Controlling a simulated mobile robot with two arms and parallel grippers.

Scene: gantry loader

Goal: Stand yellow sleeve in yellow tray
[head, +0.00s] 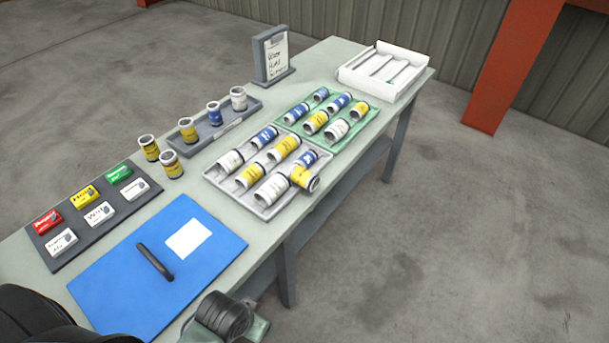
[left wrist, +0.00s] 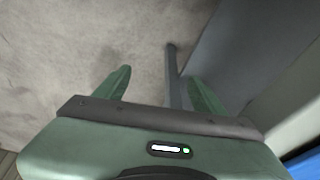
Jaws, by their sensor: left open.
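Several cylindrical sleeves have yellow bands. I see no tray that is plainly yellow. My left gripper (left wrist: 160,74) is open and empty, with bare floor beyond its fingers. My right gripper is not in view.
A blue board (head: 140,285) with a dark handle and a dark mat (head: 75,240) with coloured boxes cover the near table. A sign stand (head: 271,55) and white box (head: 375,85) stand farther back. Open floor lies right of the table.

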